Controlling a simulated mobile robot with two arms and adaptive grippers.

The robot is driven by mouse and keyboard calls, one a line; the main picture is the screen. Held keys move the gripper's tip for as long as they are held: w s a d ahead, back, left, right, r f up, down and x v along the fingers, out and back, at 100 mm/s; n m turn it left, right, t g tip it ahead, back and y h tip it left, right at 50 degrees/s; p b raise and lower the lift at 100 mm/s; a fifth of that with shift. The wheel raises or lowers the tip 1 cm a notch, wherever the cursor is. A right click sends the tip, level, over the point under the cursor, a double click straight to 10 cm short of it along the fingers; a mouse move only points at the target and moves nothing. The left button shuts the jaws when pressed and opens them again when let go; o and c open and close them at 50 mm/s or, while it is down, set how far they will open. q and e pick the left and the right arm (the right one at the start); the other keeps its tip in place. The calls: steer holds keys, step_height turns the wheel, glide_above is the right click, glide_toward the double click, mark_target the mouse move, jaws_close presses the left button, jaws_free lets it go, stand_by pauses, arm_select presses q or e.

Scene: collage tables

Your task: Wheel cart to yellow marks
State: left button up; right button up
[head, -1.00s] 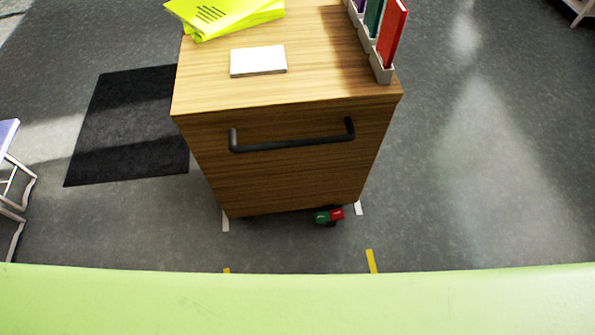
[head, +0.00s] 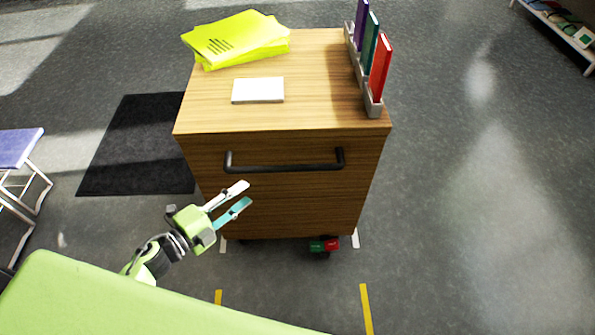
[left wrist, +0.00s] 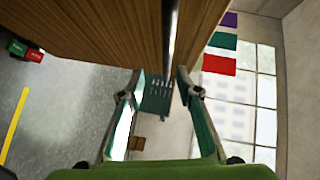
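The wooden cart (head: 285,200) stands in the middle of the head view, with a dark bar handle (head: 285,167) across its front. Its lower corners are by white floor marks (head: 355,238). Two yellow marks (head: 366,308) lie on the floor nearer to me; the left one (head: 218,297) is partly hidden by my body. My left gripper (head: 243,197) is open and empty, in front of the cart and below the handle's left end. In the left wrist view the handle (left wrist: 173,45) runs down toward the gap between the open fingers (left wrist: 157,85). My right gripper is not in view.
On the cart are yellow-green folders (head: 235,40), a white box (head: 258,90) and a rack of coloured binders (head: 375,75). A red-green caster pedal (head: 325,245) shows below. A dark mat (head: 135,150) and a stool (head: 20,150) are left. The floor at right is clear.

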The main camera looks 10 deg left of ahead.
arm_select(q)
steer(key=d+r+m, duration=0.1)
glide_toward(275, 171)
steer(key=x, duration=0.3)
steer(key=shift+h, duration=0.3)
steer(key=b+x, duration=0.1)
steer(key=x, duration=0.6)
steer(key=shift+w+f+b, duration=0.2)
steer(key=shift+w+b, duration=0.05)
steer(key=shift+b, duration=0.1)
steer(key=shift+w+d+f, duration=0.1)
steer(key=shift+w+d, duration=0.3)
steer(key=shift+w, duration=0.15)
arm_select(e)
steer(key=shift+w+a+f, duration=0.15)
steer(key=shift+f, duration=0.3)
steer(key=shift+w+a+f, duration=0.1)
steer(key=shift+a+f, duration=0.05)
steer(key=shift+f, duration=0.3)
arm_select(q)
jaws_close()
